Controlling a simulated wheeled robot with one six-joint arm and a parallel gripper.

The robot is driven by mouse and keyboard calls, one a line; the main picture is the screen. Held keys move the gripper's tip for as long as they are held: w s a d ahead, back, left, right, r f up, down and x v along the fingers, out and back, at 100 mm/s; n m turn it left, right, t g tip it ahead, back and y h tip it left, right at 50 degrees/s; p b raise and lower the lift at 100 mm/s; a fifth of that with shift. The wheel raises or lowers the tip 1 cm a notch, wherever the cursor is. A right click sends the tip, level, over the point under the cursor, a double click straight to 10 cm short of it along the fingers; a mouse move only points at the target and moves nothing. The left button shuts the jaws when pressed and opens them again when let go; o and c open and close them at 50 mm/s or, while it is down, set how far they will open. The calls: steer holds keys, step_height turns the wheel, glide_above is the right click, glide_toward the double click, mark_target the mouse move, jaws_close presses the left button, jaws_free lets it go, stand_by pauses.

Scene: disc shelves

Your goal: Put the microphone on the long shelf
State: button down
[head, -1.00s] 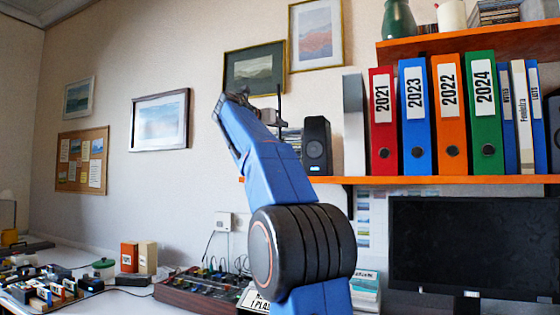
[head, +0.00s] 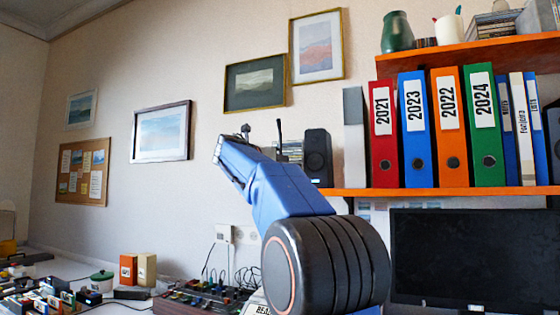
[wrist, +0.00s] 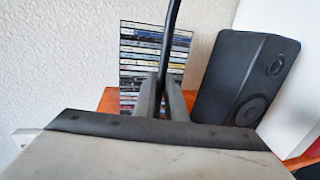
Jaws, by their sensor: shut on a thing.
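The microphone shows as a thin dark upright stem (wrist: 168,45) between the two fingers of my gripper (wrist: 164,100) in the wrist view. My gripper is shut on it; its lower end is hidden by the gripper. In the head view the dark upright piece (head: 279,131) stands just beyond my blue arm, left of the speaker, and the fingertips are hard to make out. The long orange shelf (head: 450,191) runs rightward behind the arm. In the wrist view its bare edge (wrist: 107,100) shows beyond the gripper.
A rack of disc cases (wrist: 130,60) stands behind the stem, and a black speaker (wrist: 240,75) stands to its right. A grey box (head: 354,140) and several binders (head: 449,130) fill the shelf further right. An upper shelf (head: 470,52) hangs above; a monitor (head: 475,255) stands below.

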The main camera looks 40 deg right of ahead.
steer(key=c, duration=1.8)
jaws_free()
steer(key=shift+f, duration=0.15)
steer(key=s+a, duration=0.2)
steer(key=a, duration=0.9)
steer(key=shift+s+a, duration=0.15)
steer(key=shift+a, duration=0.25)
